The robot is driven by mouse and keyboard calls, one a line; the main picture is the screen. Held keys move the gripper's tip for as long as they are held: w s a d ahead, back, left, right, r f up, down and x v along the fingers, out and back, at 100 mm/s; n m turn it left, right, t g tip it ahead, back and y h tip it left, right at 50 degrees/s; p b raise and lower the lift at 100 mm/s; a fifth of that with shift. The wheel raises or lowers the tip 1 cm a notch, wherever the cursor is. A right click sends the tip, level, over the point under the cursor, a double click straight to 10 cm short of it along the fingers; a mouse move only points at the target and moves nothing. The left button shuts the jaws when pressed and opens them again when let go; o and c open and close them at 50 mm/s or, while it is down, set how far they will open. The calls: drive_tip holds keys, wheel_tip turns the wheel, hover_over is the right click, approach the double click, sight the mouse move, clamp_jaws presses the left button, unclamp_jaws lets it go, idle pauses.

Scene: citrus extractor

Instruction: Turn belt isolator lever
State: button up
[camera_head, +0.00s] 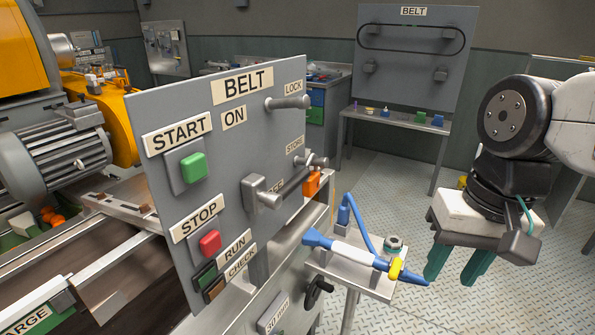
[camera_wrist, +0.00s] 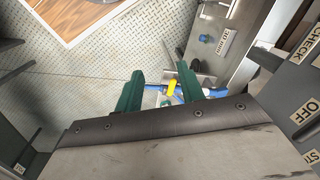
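The grey belt panel (camera_head: 160,115) stands left of centre in the head view, with START, STOP, ON and other labels. The isolator lever (camera_head: 262,193) is a grey block with a short handle on the panel's right part, below the ON label. The label beside it is partly hidden by the handle. My gripper (camera_head: 457,268) is right of the panel, apart from the lever, with its green fingers pointing down. In the wrist view the fingers (camera_wrist: 159,86) are spread with nothing held between them. The panel edge with an OFF label (camera_wrist: 300,112) shows at right there; I cannot make out the lever clearly.
A small stand (camera_head: 330,268) holds a blue and white nozzle (camera_head: 350,252) between panel and gripper. A peg by LOCK (camera_head: 287,102) sticks out of the panel. An orange padlock (camera_head: 312,184) hangs near STORE. Open floor (camera_head: 375,175) lies behind.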

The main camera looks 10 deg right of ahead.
drive_tip(key=w+a+m+g+y, duration=0.4)
drive_tip(key=a+m, duration=0.3)
drive_tip(key=m, duration=0.4)
drive_tip(key=m+t+y, duration=0.2)
drive_tip(key=m+y, duration=0.9)
drive_tip(key=m, duration=1.1)
approach(287, 184)
drive_tip(key=shift+w+a+f, duration=0.85)
drive_tip(key=shift+w+a, duration=0.1)
drive_tip(key=shift+a, duration=0.35)
drive_tip(key=a, duration=0.4)
drive_tip(key=a+f, duration=0.1)
drive_tip(key=a, duration=0.2)
drive_tip(key=shift+s, duration=0.4)
